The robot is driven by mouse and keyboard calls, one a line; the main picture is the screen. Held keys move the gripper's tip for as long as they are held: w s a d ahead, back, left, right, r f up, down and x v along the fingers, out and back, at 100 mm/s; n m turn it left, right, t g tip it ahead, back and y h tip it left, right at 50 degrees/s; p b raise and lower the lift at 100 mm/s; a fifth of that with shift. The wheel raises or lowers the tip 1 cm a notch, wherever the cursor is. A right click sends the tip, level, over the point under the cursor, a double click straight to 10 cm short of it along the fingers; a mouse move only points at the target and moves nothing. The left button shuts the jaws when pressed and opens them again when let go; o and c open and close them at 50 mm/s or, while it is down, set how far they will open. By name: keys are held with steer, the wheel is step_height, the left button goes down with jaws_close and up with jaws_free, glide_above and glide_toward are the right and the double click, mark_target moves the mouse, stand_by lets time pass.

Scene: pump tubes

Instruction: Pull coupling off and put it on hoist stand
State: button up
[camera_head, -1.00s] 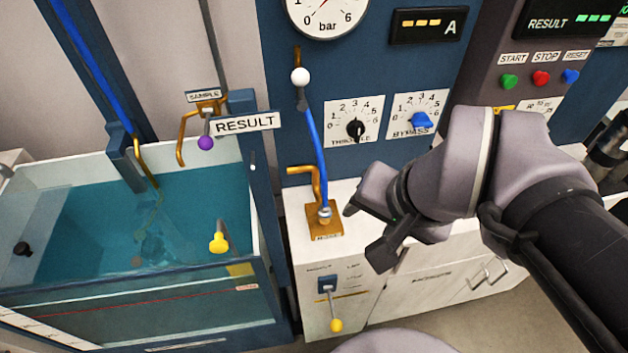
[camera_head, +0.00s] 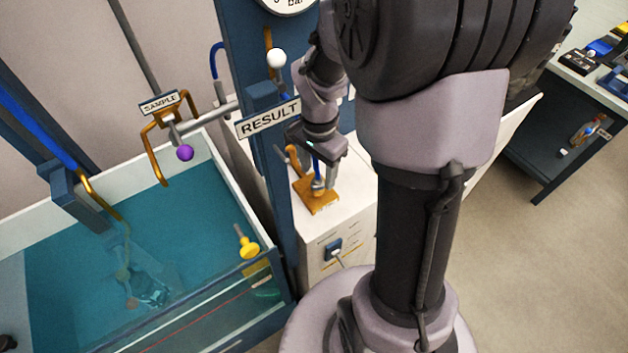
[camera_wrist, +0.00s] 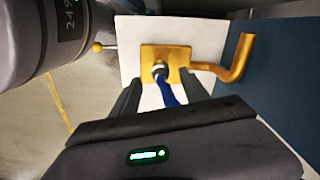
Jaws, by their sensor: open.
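A small silver coupling (camera_head: 318,186) at the end of a blue hose sits on a square brass plate (camera_head: 318,203) on the white cabinet top. In the wrist view, the coupling (camera_wrist: 160,70) is near the middle of the brass plate (camera_wrist: 149,53), with the blue hose (camera_wrist: 169,94) running from it towards my gripper. My gripper (camera_head: 322,165) is open just above the coupling. In the wrist view its two fingers lie on either side of the hose, and contact cannot be told. I cannot tell which fixture is the hoist stand.
A bent brass pipe (camera_wrist: 236,62) rises beside the plate. A water tank (camera_head: 180,240) with a yellow knob (camera_head: 249,248) and a SAMPLE bracket with a purple ball (camera_head: 185,153) lie further left.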

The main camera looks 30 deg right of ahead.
mark_target(318, 181)
step_height(318, 181, down, 5)
steer(key=shift+r+b, duration=0.2)
steer(key=shift+b, duration=0.5)
jaws_close()
steer(key=c, duration=1)
jaws_free()
jaws_close()
steer(key=shift+r, duration=0.25)
steer(key=shift+r+p, duration=0.45)
steer(key=shift+p, duration=0.05)
